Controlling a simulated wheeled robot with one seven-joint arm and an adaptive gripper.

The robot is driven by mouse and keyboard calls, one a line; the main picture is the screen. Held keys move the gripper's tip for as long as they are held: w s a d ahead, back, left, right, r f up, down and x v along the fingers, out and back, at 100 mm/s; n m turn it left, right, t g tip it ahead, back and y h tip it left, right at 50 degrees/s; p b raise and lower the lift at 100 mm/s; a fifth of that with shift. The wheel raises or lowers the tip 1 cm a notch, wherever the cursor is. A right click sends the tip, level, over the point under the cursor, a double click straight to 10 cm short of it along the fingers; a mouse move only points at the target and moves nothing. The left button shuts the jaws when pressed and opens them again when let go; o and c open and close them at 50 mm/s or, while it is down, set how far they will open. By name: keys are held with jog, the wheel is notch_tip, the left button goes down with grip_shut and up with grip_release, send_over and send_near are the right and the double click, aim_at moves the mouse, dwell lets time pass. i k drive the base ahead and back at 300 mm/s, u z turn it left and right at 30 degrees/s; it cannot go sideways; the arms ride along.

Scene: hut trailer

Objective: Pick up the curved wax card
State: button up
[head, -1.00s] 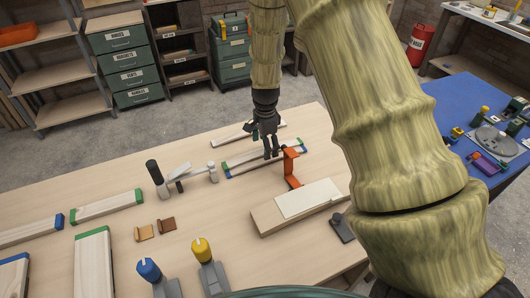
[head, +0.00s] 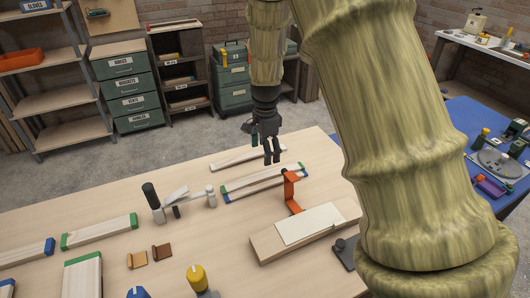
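Two small curved cards lie on the wooden table at the lower left in the head view: a tan one (head: 137,260) and a darker brown one (head: 161,252). Which of them is the curved wax card, I cannot tell for sure. My gripper (head: 271,160) is well to the right of and behind both cards, pointing down over the back of the table. Its two fingers show apart with a narrow gap, and nothing shows between them.
Bare table (head: 215,235) lies between.

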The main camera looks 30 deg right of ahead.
aim_at(293, 230)
jog(key=z, duration=1.3)
